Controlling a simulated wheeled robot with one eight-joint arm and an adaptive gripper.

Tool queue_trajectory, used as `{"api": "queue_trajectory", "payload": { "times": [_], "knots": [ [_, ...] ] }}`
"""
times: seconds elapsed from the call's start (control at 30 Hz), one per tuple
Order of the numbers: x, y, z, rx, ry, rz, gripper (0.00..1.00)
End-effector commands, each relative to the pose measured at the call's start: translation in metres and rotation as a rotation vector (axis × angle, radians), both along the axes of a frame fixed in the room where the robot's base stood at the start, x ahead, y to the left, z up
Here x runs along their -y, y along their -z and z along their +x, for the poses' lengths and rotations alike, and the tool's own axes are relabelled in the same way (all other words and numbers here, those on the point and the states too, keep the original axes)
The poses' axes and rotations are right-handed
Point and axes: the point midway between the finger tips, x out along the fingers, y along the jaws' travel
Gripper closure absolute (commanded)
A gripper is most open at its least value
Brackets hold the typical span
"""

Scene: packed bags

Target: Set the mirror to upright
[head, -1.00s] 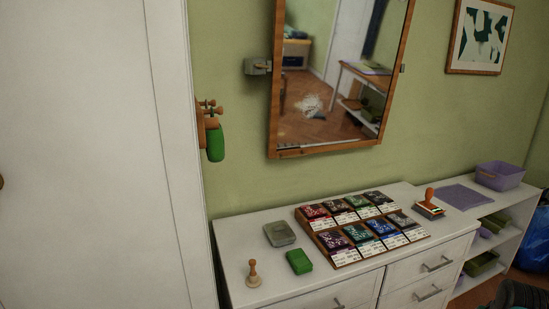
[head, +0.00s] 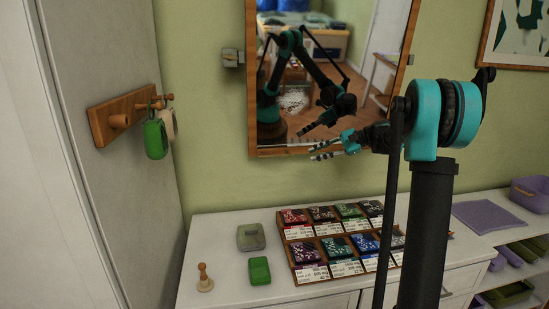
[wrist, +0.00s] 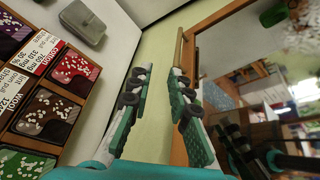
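The mirror (head: 345,62) has a wooden frame and hangs on the green wall between side brackets. Its glass reflects the floor, a bed and my arm, so it seems tipped with its top forward; the exact angle is hard to tell. My gripper (head: 316,151) is at the mirror's lower frame edge in the head view. In the wrist view, my gripper (wrist: 163,70) has its two fingers spread with nothing between them. The mirror (wrist: 245,70) is on the right there, its frame beside and behind the right finger. Whether they touch is unclear.
Below is a white dresser (head: 225,290) with a wooden display tray (head: 296,233) of small packets, a grey tin (head: 251,237), a green block (head: 259,270) and a wooden stamp (head: 204,278). A peg rack (head: 110,118) with tags hangs at left. A bracket (head: 232,58) juts beside the mirror.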

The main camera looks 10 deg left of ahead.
Motion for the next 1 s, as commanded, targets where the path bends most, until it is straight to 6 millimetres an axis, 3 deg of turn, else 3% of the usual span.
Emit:
{"api": "queue_trajectory", "payload": {
  "times": [0.13,0.37,1.0],
  "knots": [
    [0.004,-0.016,0.020,-0.039,-0.005,0.074,0.81],
    [-0.011,-0.016,0.023,-0.050,-0.011,0.095,0.81],
    [-0.128,0.019,0.021,-0.049,-0.010,0.093,0.81]
  ]
}}
